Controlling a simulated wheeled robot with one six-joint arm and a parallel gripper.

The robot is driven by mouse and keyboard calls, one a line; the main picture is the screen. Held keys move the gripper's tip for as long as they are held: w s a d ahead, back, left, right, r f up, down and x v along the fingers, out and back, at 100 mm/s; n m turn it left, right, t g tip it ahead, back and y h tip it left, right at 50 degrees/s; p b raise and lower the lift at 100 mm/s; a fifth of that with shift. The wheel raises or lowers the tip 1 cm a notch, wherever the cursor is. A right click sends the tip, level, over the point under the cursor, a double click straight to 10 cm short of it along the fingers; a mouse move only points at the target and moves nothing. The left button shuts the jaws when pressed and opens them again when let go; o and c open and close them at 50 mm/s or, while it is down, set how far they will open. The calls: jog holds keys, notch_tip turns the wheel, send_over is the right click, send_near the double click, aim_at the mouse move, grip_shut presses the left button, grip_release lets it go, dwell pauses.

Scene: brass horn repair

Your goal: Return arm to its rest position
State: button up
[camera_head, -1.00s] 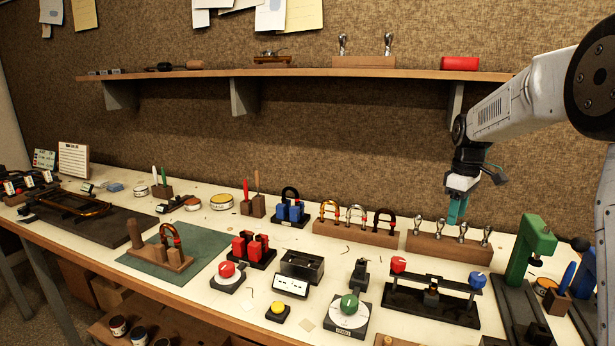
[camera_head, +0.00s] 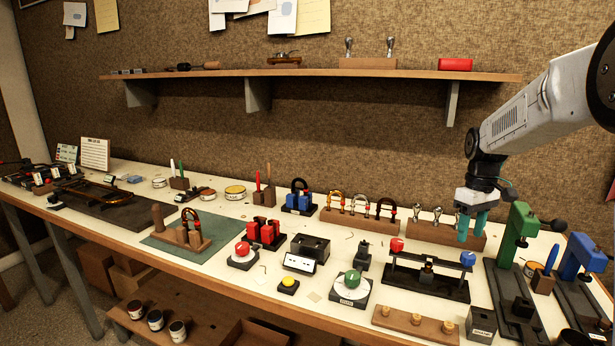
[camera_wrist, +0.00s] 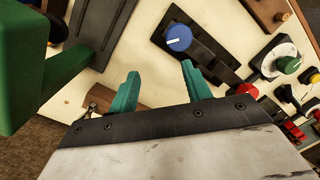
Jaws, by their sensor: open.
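My gripper (camera_head: 471,228) has teal fingers and hangs from my grey and white arm at the right of the head view. It is in front of the right end of a wooden block (camera_head: 447,235) that holds metal-ended tools. Its fingers also show spread apart in the wrist view (camera_wrist: 160,85), with nothing between them. Past the fingertips in the wrist view is a black fixture with a blue knob (camera_wrist: 178,38). The gripper's height above the bench is hard to tell.
A green press (camera_head: 518,232) stands just right of my gripper, with a blue press (camera_head: 578,258) beyond it. The black fixture with red and blue knobs (camera_head: 428,285) is in front. A shelf (camera_head: 320,74) runs along the wall above. Several fixtures crowd the bench.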

jog(key=s+a+r+m, duration=0.1)
jog(key=s+a, duration=0.3)
jog(key=s, duration=0.8)
jog(key=s+a+r+m+t, duration=0.1)
jog(key=s+a, duration=0.4)
jog(key=s, duration=0.8)
jog(key=s+a+r+m+t, duration=0.1)
jog(key=s+a+r+m, duration=0.2)
jog(key=s, duration=0.9)
jog(key=shift+s+a+r, duration=0.35)
jog(key=shift+a+r, duration=0.1)
jog(key=shift+a, duration=0.2)
